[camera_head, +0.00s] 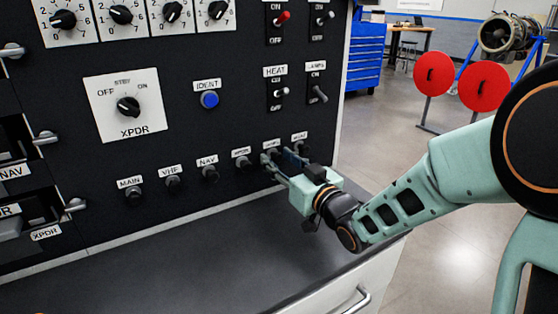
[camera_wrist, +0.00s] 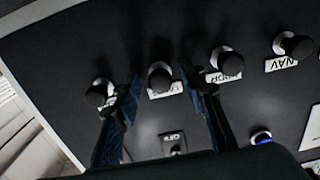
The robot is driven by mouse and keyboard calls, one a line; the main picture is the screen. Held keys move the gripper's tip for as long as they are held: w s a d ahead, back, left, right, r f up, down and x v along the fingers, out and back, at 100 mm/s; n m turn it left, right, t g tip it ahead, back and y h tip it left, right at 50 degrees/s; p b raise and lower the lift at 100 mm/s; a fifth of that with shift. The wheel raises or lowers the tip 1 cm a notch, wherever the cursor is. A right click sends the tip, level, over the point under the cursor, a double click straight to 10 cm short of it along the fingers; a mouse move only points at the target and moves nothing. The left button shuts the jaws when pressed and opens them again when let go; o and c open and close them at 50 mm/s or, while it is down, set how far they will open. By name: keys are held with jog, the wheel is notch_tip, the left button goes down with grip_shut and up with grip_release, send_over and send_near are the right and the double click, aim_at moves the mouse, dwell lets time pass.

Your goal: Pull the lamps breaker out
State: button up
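The breakers are black round knobs in a row low on the dark panel. The lamps breaker seems to be the fifth from the left; its label (camera_head: 271,145) is partly hidden by my gripper (camera_head: 277,160) in the head view. In the wrist view its knob (camera_wrist: 160,80) stands between my two fingertips, with a gap visible on both sides. My gripper is open, reaching toward the panel. I cannot tell from the frames how deep the fingers reach along the knob.
The XPDR breaker (camera_wrist: 226,61) is just outside the right finger in the wrist view, and the end breaker (camera_wrist: 98,94) is close outside the left finger. The NAV breaker (camera_head: 209,172) is farther along. A dark counter (camera_head: 220,255) lies below my gripper.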

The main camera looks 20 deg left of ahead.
grip_shut()
jog(key=shift+s+d, duration=0.1)
jog(key=shift+d, duration=0.05)
jog(key=shift+s+d, duration=0.15)
jog(key=shift+d, duration=0.05)
jog(key=shift+o, duration=0.7)
grip_release()
jog(key=shift+s, duration=0.1)
jog(key=shift+o, duration=0.8)
jog(key=shift+d, duration=0.1)
jog(key=v, duration=0.7)
